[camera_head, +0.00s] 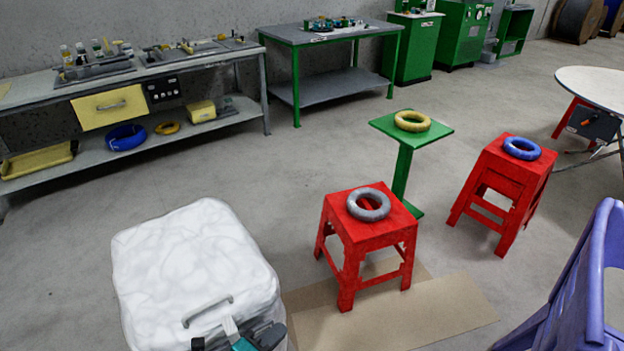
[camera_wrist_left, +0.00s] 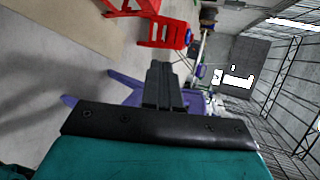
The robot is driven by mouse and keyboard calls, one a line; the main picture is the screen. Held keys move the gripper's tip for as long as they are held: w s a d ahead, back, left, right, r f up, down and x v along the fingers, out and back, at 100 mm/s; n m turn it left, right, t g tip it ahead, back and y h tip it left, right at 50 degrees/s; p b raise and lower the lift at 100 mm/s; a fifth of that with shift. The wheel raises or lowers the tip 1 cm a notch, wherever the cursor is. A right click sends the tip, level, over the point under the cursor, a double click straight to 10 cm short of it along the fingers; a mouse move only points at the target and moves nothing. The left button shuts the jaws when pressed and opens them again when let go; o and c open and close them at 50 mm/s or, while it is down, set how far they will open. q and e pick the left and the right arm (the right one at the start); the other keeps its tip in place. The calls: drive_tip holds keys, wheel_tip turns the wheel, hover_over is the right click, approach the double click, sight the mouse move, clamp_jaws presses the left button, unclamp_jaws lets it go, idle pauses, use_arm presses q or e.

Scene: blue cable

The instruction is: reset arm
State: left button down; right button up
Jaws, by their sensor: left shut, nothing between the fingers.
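My left gripper (camera_wrist_left: 158,72) shows in the left wrist view with its two dark fingers together and nothing between them. In the head view, only a teal and black part of my left arm shows at the bottom edge, left of the middle. The blue cable coil (camera_head: 522,148) lies on the right red stool (camera_head: 512,172), well away from that arm. My right gripper is in neither view.
A grey coil (camera_head: 369,204) lies on the nearer red stool (camera_head: 350,238), and a yellow coil (camera_head: 412,121) on a green stand (camera_head: 404,150). A purple chair (camera_head: 575,290) stands at the lower right. Workbenches (camera_head: 150,75) line the back wall.

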use_arm(q)
drive_tip(key=s+a+r+n+y, duration=0.1)
drive_tip(key=s+a+n+y, duration=0.4)
drive_tip(key=n, duration=1.9)
drive_tip(key=s+a, duration=0.3)
drive_tip(key=a, duration=0.2)
drive_tip(key=shift+s+a+g+y, duration=0.2)
drive_tip(key=shift+g+y, duration=0.1)
drive_tip(key=shift+y, duration=0.1)
drive_tip(key=shift+d+r, duration=0.1)
drive_tip(key=shift+r, duration=0.05)
